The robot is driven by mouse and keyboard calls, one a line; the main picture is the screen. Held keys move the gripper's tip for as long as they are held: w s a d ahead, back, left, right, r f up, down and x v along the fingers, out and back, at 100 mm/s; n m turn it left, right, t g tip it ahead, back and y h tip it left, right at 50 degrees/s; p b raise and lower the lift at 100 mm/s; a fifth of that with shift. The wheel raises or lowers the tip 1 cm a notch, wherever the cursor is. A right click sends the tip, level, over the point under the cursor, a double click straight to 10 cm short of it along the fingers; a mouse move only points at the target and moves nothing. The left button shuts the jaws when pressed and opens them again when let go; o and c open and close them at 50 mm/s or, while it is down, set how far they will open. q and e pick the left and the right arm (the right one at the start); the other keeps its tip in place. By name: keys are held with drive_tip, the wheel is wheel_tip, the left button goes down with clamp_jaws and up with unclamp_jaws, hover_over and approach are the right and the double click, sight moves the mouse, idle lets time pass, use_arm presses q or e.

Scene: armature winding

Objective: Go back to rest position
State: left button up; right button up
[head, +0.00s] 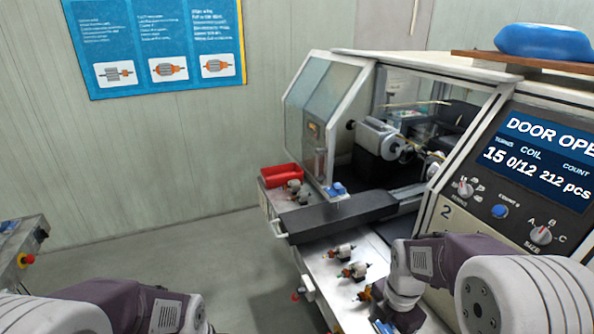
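My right arm comes in from the right. Its wrist bends down over the front ledge of the winding machine (405,165), and the dark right gripper (402,318) shows at the bottom edge. Its fingertips are unclear, so I cannot tell whether it is open or shut. Armatures with orange ends lie on the ledge: one (341,252), another (355,271), and an orange part (364,294) right beside the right gripper. My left forearm shows at the lower left; the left gripper is out of the frame.
The machine's screen (536,157) reads DOOR OPE, cut off, above knobs. A red bin (281,175) and more armatures (297,190) sit at the ledge's far end. A bench (20,245) stands at far left. The floor between is clear.

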drive_tip(key=s+f+m, duration=0.1)
drive_tip(key=m, duration=0.1)
drive_tip(key=s+a+f+m+b, duration=0.1)
drive_tip(key=m, duration=0.1)
drive_tip(key=s+a+f+m+b, duration=0.1)
drive_tip(key=s+f, duration=0.1)
drive_tip(key=shift+a+m, duration=0.1)
drive_tip(key=shift+m, duration=0.3)
use_arm(q)
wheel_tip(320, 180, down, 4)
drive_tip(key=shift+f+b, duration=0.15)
drive_tip(key=shift+b, duration=0.35)
use_arm(e)
drive_tip(key=s+f+m, duration=0.1)
drive_tip(key=m, duration=0.5)
drive_tip(key=s+f+m, duration=0.1)
drive_tip(key=m, duration=0.4)
drive_tip(key=s+f+m+t, duration=0.1)
drive_tip(key=m, duration=0.5)
drive_tip(key=shift+a+m, duration=0.3)
